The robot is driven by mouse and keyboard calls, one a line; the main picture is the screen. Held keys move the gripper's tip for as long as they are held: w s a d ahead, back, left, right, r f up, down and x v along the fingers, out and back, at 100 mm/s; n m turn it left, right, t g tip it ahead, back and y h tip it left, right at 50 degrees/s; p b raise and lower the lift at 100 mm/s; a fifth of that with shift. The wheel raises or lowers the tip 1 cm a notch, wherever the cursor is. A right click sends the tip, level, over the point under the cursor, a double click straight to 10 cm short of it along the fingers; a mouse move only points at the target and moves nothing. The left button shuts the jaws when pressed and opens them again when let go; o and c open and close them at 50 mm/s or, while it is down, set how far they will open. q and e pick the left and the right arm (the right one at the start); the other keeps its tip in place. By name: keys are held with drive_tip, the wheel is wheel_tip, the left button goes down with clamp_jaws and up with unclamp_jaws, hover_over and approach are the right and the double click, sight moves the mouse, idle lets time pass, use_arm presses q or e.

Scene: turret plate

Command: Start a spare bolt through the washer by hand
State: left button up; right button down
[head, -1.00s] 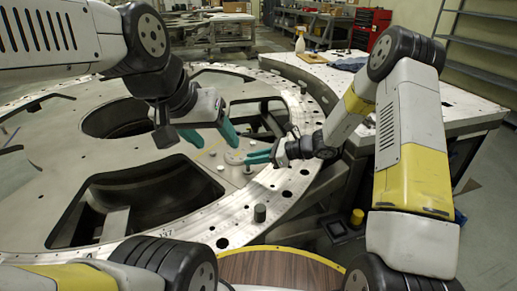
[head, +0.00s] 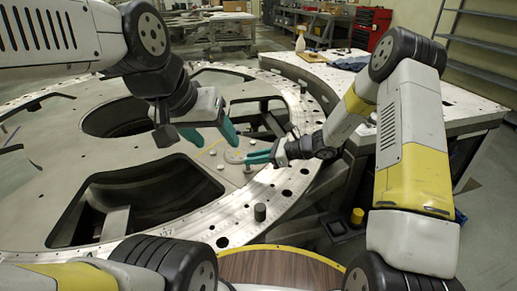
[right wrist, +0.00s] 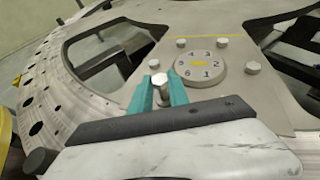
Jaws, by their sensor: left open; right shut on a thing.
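A bolt (right wrist: 158,79) with a bright head stands between the teal fingers of my right gripper (right wrist: 160,94), which is shut on it. Its lower end is hidden, so I cannot tell what it touches. Beside it is a round grey disc (right wrist: 201,68) marked with numbers and a yellow label, on a plate (right wrist: 240,105). I cannot make out a separate washer. In the head view my right gripper (head: 258,156) is at the right edge of the disc (head: 234,156). My left gripper (head: 212,135) is open and empty, above and left of the disc.
The large turret ring (head: 262,204) has wide openings, one (head: 145,195) left of the disc. Several bolt heads surround the disc, such as one at its right (right wrist: 253,67). A worktable (head: 425,100) stands at the right.

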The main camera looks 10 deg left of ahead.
drive_tip(key=shift+f, duration=0.1)
idle(0.7)
drive_tip(key=shift+t, duration=0.3)
drive_tip(key=shift+s+m+t+h, duration=0.2)
drive_tip(key=shift+m+t+h, duration=0.1)
drive_tip(key=shift+m+t, duration=0.5)
drive_tip(key=shift+s+a+f+m+t+h, duration=0.15)
drive_tip(key=shift+m+t+h, duration=0.15)
drive_tip(key=shift+m+t, duration=0.45)
drive_tip(key=shift+s+r+m+t+h, duration=0.1)
drive_tip(key=shift+m+t+h, duration=0.2)
drive_tip(key=shift+m+t, duration=0.45)
drive_tip(key=c, duration=1.2)
unclamp_jaws()
drive_tip(key=shift+o, duration=0.2)
